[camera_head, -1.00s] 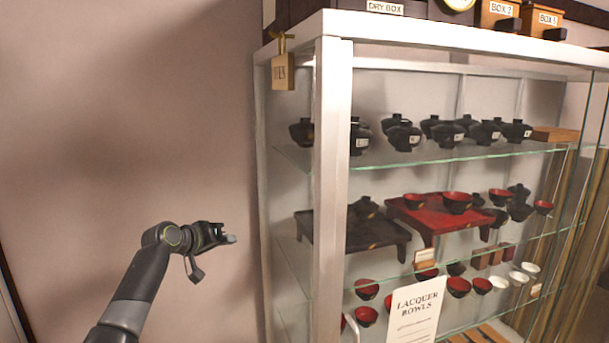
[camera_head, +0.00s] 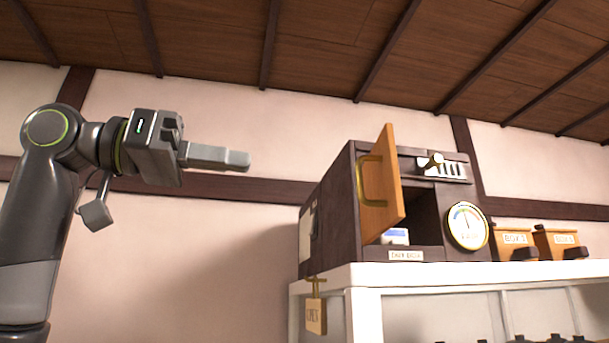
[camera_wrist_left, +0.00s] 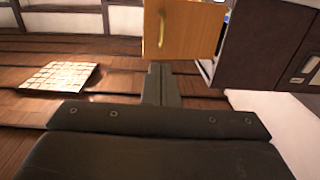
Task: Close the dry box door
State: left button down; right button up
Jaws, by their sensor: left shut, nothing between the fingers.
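The dry box (camera_head: 331,215) is a dark wooden cabinet on top of the white shelf unit. Its light wood door (camera_head: 388,190) with a brass handle (camera_head: 371,181) stands open, swung out toward me on the box's left side. A small white and blue item (camera_head: 395,236) shows inside. My left gripper (camera_head: 246,161) is shut and empty, raised to the left of the door and apart from it in the head view. In the left wrist view the shut fingers (camera_wrist_left: 160,70) point toward the door's lower edge (camera_wrist_left: 184,30), and the dark box (camera_wrist_left: 262,45) is at the right. My right gripper is not in view.
A round gauge (camera_head: 467,226) and a slotted metal vent with a knob (camera_head: 440,167) are on the box front. Two small wooden boxes (camera_head: 512,238) stand at the right. A wooden tag (camera_head: 316,316) hangs at the white shelf's (camera_head: 365,277) left corner. The wall side at left is clear.

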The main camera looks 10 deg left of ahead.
aim_at(363, 192)
pick_arm(q)
jog(key=p+x, duration=0.5)
jog(key=x, duration=0.9)
jog(key=shift+w, duration=0.25)
jog(key=shift+a+f, duration=0.1)
